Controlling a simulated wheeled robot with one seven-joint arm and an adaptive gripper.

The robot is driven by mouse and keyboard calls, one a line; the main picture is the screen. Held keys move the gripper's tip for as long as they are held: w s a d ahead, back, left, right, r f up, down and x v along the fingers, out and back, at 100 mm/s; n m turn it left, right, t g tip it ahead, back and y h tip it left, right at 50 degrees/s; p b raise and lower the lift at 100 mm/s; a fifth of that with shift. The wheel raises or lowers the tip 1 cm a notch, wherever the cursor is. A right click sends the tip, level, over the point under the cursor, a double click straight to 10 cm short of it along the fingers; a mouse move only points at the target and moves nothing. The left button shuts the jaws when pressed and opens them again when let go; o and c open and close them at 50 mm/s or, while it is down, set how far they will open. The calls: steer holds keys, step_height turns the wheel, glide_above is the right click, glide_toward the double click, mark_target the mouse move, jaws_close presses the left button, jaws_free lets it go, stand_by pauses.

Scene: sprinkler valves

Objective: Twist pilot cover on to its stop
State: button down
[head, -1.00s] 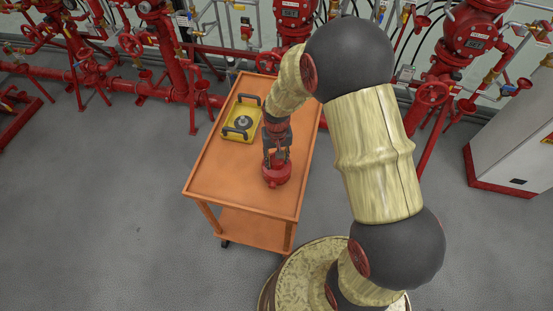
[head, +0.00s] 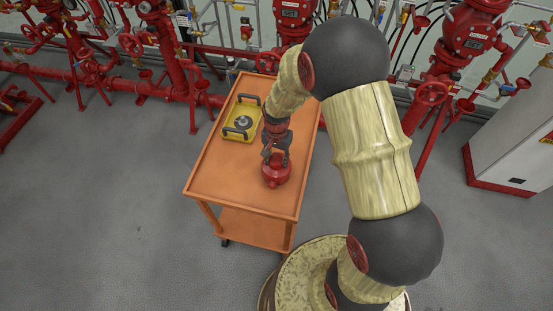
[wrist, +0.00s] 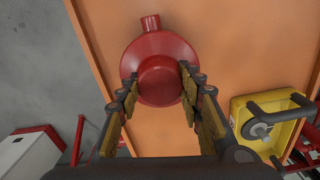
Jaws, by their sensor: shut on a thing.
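The red pilot assembly (head: 276,176) stands on the orange cart near its front end. In the wrist view, its wide round red body (wrist: 160,50) has a short pipe stub at the edge. A smaller round red cover (wrist: 158,82) sits in the middle on top. My gripper (head: 276,159) points down over it. In the wrist view, my gripper's fingers (wrist: 158,90) are shut on the cover's two sides. The seam between cover and body is hidden from above, so I cannot tell how the cover is seated.
The orange cart (head: 212,178) has free top around the assembly. A yellow tray (head: 236,133) with black handles holds a grey round part (head: 243,122) further back. Red valve pipework (head: 175,85) lines the wall behind. A white cabinet (head: 510,130) stands at the right.

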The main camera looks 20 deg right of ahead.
steer(key=shift+w+r, duration=0.1)
steer(key=shift+m, duration=1.6)
steer(key=m, duration=0.3)
steer(key=shift+p, duration=0.35)
steer(key=shift+m, duration=1.7)
steer(key=shift+m, duration=1.9)
